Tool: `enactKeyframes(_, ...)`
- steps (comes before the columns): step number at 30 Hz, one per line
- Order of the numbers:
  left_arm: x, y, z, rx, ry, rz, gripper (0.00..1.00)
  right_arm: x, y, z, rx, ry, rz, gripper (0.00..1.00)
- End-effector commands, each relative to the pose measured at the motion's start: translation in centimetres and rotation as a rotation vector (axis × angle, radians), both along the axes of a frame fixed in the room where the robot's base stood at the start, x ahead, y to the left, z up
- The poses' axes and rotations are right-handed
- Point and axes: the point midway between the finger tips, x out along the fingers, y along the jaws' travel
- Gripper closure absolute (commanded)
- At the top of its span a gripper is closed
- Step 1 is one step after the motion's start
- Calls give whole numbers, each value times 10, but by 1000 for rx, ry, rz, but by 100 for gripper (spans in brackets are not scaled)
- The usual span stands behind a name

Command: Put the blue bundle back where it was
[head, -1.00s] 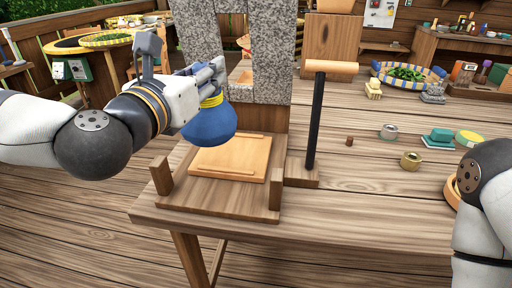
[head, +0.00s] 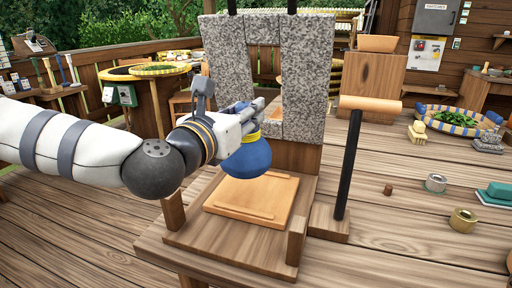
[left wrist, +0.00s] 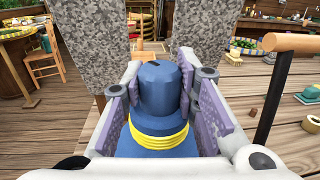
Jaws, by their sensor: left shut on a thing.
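The blue bundle (head: 247,158) is a rounded cloth bag with a yellow tie band. My left gripper (head: 254,120) is shut on its neck and holds it above the square wooden board (head: 252,197) of the press-like stand. The bundle's underside is hidden in the wrist view. In the head view it looks clear of the board. My right gripper is not in view.
Two speckled stone pillars (head: 306,80) stand right behind the bundle. A black post with a wooden crossbar (head: 370,104) rises to the right of the board. Short wooden posts (head: 296,240) mark the stand's front corners. Small tins (head: 462,220) and a basket of leaves (head: 458,120) lie further right.

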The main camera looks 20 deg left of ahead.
Motion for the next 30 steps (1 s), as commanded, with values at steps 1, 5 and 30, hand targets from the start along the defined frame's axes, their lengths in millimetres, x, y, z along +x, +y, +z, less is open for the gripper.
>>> enactKeyframes(1, 10, 0, -10, 3, 4, 1, 100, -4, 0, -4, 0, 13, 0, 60)
enactKeyframes(5, 29, -1, -34, 2, 6, 1, 100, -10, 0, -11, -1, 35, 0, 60)
enactKeyframes(30, 55, -2, -90, 0, -5, -1, 100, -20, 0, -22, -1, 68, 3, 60)
